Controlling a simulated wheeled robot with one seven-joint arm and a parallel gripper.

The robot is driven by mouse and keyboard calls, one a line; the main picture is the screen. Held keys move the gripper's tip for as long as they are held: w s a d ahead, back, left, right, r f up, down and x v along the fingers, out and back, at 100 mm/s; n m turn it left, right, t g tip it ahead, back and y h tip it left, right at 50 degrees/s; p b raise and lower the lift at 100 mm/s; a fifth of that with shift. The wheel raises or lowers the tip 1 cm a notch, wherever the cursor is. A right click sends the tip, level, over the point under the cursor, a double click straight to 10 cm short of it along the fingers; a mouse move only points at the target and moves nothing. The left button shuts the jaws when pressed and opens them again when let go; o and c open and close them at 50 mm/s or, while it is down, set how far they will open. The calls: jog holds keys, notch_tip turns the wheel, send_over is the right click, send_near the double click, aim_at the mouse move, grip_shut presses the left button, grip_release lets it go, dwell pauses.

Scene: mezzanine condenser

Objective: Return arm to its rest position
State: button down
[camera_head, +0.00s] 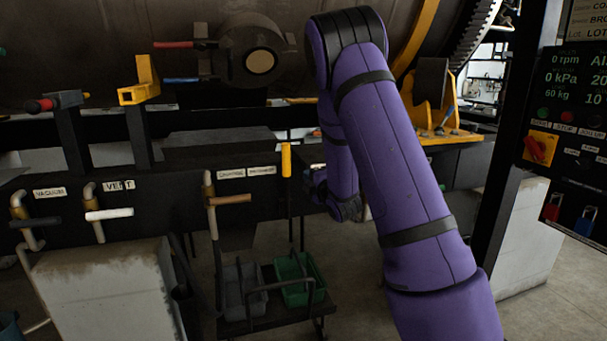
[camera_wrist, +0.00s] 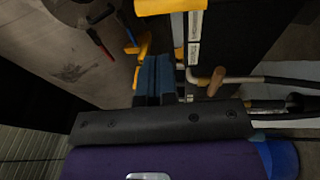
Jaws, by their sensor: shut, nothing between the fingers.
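My purple arm reaches in from the lower right of the head view, rises to a dark-banded elbow, and its forearm hangs down behind the upper part. My gripper shows in the wrist view (camera_wrist: 154,66) as two dark blue fingers side by side. They are shut with nothing between them. In the head view the wrist end is mostly behind the arm, and I cannot make out the fingers clearly there. In the wrist view a yellow bracket (camera_wrist: 168,6) lies just beyond the fingertips; I cannot tell the gap.
A valve rail carries a white-handled valve (camera_head: 109,214) and a brown-handled valve (camera_head: 230,199). A yellow post (camera_head: 286,160) stands close left of my wrist. A cart below holds a green bin (camera_head: 300,279) and a grey bin (camera_head: 243,290). A control panel (camera_head: 570,130) is at right.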

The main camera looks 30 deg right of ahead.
jog(key=s+a+r+m+g, duration=0.7)
jog(key=s+a+r+m, duration=0.3)
jog(key=s+r+m, duration=0.3)
jog(key=s+a+m+g, duration=0.2)
jog(key=s+a, duration=0.3)
jog(key=s, duration=0.8)
jog(key=s+a+m+g+y, duration=0.1)
jog(key=s+a+g, duration=0.3)
jog(key=s, duration=1)
jog(key=shift+s+a+r+m+g+y, duration=0.3)
jog(key=shift+a+r+m+g, duration=0.15)
jog(key=shift+m, duration=0.25)
jog(key=shift+d+f, duration=0.1)
